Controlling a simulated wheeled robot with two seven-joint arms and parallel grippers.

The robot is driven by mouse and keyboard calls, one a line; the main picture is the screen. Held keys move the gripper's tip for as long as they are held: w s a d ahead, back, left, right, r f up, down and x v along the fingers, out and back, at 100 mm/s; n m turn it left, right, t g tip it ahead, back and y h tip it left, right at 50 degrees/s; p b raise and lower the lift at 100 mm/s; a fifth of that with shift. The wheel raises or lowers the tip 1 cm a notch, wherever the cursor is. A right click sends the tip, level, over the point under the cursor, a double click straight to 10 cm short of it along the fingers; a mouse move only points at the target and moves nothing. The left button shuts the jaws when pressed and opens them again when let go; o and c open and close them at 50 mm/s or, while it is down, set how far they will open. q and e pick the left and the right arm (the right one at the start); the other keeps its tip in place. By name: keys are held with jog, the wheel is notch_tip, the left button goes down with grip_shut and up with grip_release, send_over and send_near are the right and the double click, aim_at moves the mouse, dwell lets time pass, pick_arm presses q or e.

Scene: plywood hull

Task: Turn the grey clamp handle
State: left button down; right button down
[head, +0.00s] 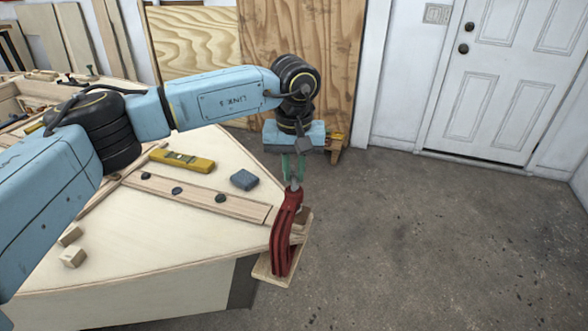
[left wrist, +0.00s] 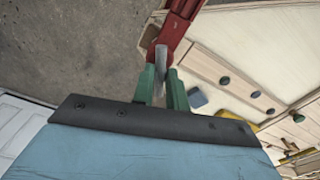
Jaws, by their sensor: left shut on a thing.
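A red clamp (head: 285,235) is fixed at the right corner of the plywood hull's top (head: 190,225). Its grey handle (head: 294,183) stands up from the red body; in the left wrist view the handle (left wrist: 161,68) and part of the red clamp (left wrist: 176,28) show too. My left gripper (head: 293,168) is above the clamp, with its green fingers pointing down. In the left wrist view my left gripper's fingers (left wrist: 160,88) are closed on either side of the grey handle. My right gripper is in neither view.
A yellow level (head: 182,161), a blue-grey block (head: 244,180) and a wooden strip with dark knobs (head: 200,193) lie on the hull top. Small wood blocks (head: 73,257) sit at the left. The floor to the right is clear up to a white door (head: 495,80).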

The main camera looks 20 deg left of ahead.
aim_at(294, 175)
pick_arm(q)
jog(key=shift+m, duration=0.6)
jog(key=shift+r+m, duration=0.1)
jog(key=shift+m, duration=0.5)
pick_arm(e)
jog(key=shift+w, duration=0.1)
pick_arm(q)
jog(key=c, duration=1.4)
grip_release()
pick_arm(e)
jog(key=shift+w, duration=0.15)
pick_arm(q)
jog(key=shift+o, duration=0.2)
notch_tip(294, 175, up, 7)
jog(key=shift+r+p, duration=0.1)
jog(key=shift+p, duration=0.3)
notch_tip(294, 175, up, 6)
jog(key=shift+s+p, duration=0.2)
jog(key=shift+p, duration=0.15)
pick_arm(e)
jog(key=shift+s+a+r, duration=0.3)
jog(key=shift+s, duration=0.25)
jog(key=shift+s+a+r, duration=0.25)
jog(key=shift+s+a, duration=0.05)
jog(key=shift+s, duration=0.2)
